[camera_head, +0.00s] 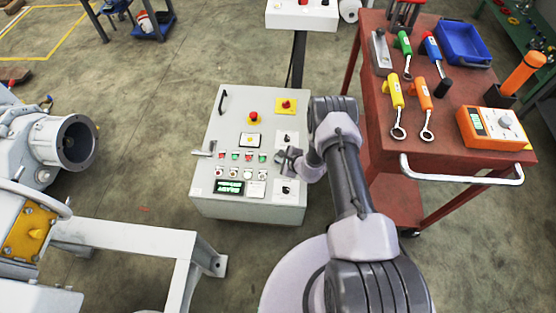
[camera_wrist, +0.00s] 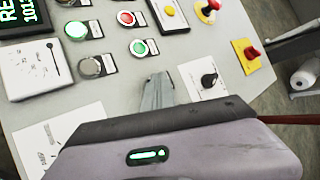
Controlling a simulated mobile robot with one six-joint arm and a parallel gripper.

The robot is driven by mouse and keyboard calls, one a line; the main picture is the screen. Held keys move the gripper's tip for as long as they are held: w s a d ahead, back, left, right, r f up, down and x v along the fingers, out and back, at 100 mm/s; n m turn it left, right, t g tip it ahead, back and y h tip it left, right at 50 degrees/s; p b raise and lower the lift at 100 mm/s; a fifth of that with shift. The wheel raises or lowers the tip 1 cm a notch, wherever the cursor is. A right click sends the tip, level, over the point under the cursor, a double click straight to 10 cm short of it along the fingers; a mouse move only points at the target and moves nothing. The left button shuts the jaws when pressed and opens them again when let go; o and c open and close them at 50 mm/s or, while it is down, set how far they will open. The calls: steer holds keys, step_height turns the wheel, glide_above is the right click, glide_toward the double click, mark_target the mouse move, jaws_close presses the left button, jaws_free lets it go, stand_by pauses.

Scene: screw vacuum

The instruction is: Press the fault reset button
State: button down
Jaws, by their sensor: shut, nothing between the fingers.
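The sloped grey control panel (camera_head: 205,130) carries small round push buttons (camera_head: 235,157) in two rows, in red, green and grey. My gripper (camera_head: 287,158) is shut and empty at the panel's right side.
A black rotary knob (camera_wrist: 209,80) is right of my fingers. A lit display (camera_head: 229,187) is at the panel's lower left. A red tool cart (camera_head: 375,120) stands to the right.

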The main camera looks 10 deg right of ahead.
steer(key=shift+r, duration=0.1)
steer(key=shift+r+p, duration=0.55)
steer(key=shift+r, duration=0.15)
step_height(320, 180, up, 5)
steer(key=p, duration=0.3)
steer(key=shift+r+p, duration=0.1)
steer(key=shift+p, duration=0.3)
